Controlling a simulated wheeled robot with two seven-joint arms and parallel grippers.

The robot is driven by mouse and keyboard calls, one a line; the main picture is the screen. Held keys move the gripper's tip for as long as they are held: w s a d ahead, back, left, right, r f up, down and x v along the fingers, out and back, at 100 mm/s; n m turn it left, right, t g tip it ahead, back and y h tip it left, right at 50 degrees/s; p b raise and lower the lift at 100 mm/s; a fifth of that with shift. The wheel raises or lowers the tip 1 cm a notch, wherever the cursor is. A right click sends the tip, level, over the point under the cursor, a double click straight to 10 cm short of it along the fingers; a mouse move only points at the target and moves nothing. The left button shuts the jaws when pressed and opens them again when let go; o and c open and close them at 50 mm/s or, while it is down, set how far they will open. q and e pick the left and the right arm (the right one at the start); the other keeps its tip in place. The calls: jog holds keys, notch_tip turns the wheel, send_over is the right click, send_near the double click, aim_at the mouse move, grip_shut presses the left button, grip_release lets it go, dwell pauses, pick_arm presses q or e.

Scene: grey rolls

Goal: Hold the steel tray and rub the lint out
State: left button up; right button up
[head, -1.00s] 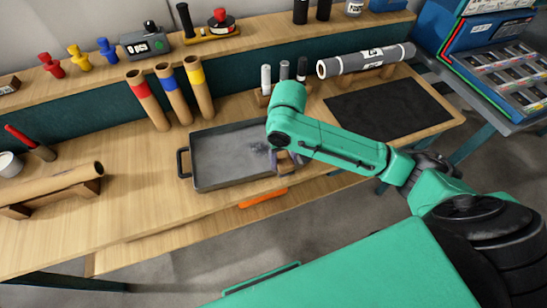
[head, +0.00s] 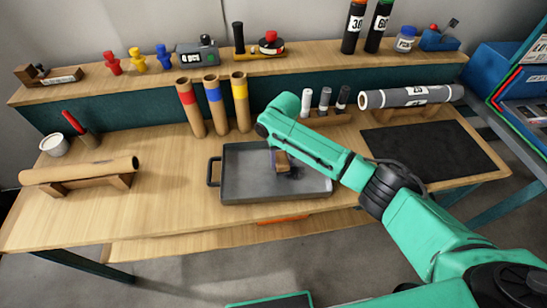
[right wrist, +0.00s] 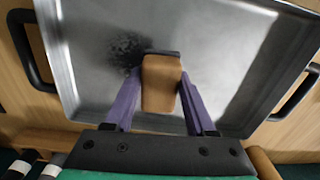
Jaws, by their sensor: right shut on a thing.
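The steel tray (head: 235,190) is a shallow grey rectangle with a loop handle at its left end, lying on the bench. My right gripper (head: 281,164) is over the tray's floor, right of its middle. Its purple fingers (right wrist: 160,90) are shut on a brown block (right wrist: 161,82) with a dark edge, which also shows in the head view (head: 283,162). I cannot tell whether the block touches the tray. A dark, speckled lint patch (right wrist: 124,50) lies on the tray floor beside the block's dark edge. In the head view my right arm hides the tray's far right corner. My left gripper is not seen.
Red, blue and yellow banded tubes (head: 213,105) stand behind the tray. A black mat (head: 430,149) lies to the right, below a grey roll (head: 405,96) on a stand. A brown roll (head: 80,170) rests at left. Bare bench lies left of the tray.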

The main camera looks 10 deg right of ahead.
jog(key=d, duration=0.7)
jog(key=shift+s+d, duration=0.35)
jog(key=shift+d, duration=0.05)
jog(key=shift+d+r, duration=0.1)
jog(key=shift+r, duration=1.7)
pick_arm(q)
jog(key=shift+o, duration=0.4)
pick_arm(e)
jog(key=shift+w+f, duration=0.1)
pick_arm(q)
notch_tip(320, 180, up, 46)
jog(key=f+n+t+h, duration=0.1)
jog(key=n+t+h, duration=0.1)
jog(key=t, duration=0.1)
send_over(208, 170)
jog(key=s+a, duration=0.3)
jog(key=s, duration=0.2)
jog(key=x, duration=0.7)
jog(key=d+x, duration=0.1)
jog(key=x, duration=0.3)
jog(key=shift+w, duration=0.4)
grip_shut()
